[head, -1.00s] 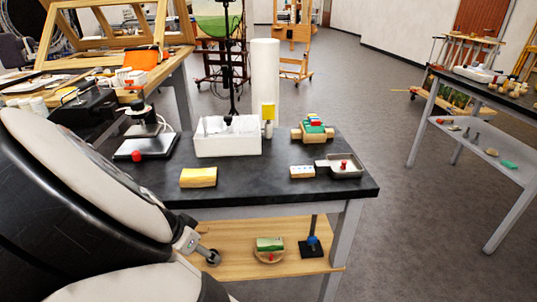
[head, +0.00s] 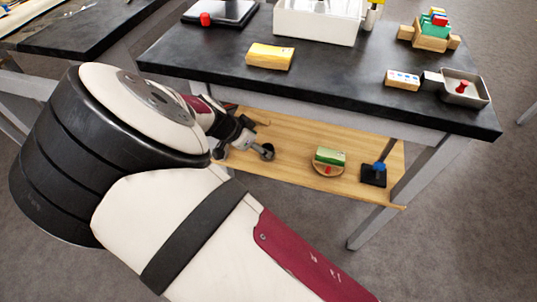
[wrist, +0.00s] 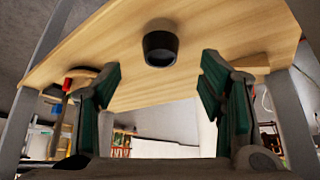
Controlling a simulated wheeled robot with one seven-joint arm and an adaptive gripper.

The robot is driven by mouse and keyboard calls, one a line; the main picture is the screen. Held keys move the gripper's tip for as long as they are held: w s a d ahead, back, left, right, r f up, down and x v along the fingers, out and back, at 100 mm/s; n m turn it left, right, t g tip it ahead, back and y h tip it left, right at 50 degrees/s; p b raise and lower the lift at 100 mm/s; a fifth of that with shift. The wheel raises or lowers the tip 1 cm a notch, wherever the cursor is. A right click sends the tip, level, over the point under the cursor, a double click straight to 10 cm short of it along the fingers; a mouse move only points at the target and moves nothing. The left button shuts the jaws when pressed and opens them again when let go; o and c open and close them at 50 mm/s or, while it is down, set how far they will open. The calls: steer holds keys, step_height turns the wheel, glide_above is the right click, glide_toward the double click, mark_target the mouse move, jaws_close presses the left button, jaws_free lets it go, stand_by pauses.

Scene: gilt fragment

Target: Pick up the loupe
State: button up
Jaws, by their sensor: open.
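A short black cylinder, which looks like the loupe (wrist: 160,46), stands on the pale wooden lower shelf (wrist: 215,30) in the wrist view. It lies beyond my gripper (wrist: 160,85), roughly midway between the two fingers and apart from both. The fingers have green pads, are spread wide and hold nothing. In the head view my gripper (head: 247,146) is at the left end of the lower shelf, under the black tabletop.
The black tabletop (head: 330,85) overhangs the shelf. On the shelf's right side are a round board with a green block (head: 329,157) and a dark stand with a blue clamp (head: 374,173). A table leg (head: 395,205) stands at the right. A yellow block (head: 270,56) lies on the tabletop.

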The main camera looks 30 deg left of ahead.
mark_target(267, 148)
steer(key=shift+b+x, duration=1.75)
steer(key=shift+x, duration=1.75)
steer(key=shift+r, duration=0.1)
steer(key=shift+c, duration=0.3)
steer(key=c, duration=1.1)
